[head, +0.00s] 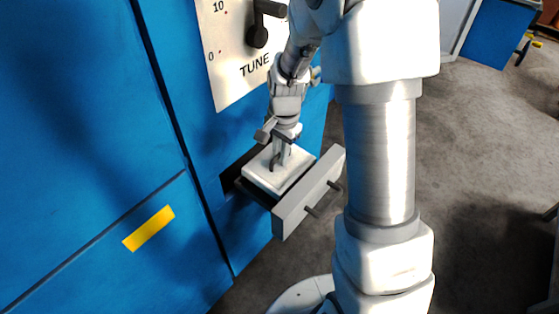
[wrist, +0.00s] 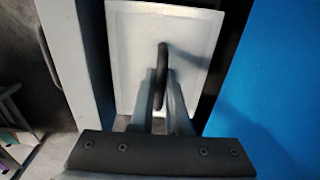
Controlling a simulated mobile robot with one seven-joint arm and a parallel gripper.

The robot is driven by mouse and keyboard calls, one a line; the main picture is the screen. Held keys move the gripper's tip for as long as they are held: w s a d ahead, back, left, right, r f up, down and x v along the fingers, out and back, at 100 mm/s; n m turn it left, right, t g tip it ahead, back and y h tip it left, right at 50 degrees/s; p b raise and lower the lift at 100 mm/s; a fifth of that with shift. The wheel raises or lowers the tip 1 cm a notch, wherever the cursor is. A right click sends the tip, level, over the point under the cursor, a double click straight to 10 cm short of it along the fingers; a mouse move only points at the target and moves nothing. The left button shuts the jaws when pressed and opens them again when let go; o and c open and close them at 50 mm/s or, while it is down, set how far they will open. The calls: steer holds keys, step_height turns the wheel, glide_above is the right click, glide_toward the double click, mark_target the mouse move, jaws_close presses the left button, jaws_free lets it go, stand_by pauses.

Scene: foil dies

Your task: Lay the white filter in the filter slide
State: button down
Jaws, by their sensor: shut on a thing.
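The white filter (head: 296,169) is a square pad with a raised rim and a dark loop handle (wrist: 161,65) in its middle. My gripper (head: 280,160) points down with its fingers shut on that handle, also seen in the wrist view (wrist: 163,82). The filter slide (head: 311,191) is a pulled-out drawer with a grey front, low in the blue cabinet. The filter lies over the slide's opening, roughly level, just behind the front panel. In the wrist view, the filter (wrist: 131,50) sits between the slide's front (wrist: 72,50) and a dark gap. I cannot tell whether it rests on the slide's bottom.
The blue cabinet (head: 90,130) rises to the left of the slide. A white panel marked TUNE (head: 235,50) with a black lever (head: 257,35) is above it. Two dark handle posts stick out of the slide's front. Grey floor (head: 480,160) is open at the right.

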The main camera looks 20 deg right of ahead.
steer(key=shift+w+a+g, duration=0.2)
steer(key=shift+w+g, duration=0.05)
steer(key=shift+g, duration=0.05)
step_height(320, 180, down, 2)
steer(key=shift+s+d+b, duration=0.1)
steer(key=shift+s+b, duration=0.05)
steer(key=shift+b, duration=0.25)
steer(key=shift+f, duration=0.4)
steer(key=shift+f+b, duration=0.35)
steer(key=shift+f, duration=0.15)
steer(key=shift+f, duration=0.1)
steer(key=c, duration=0.9)
jaws_free()
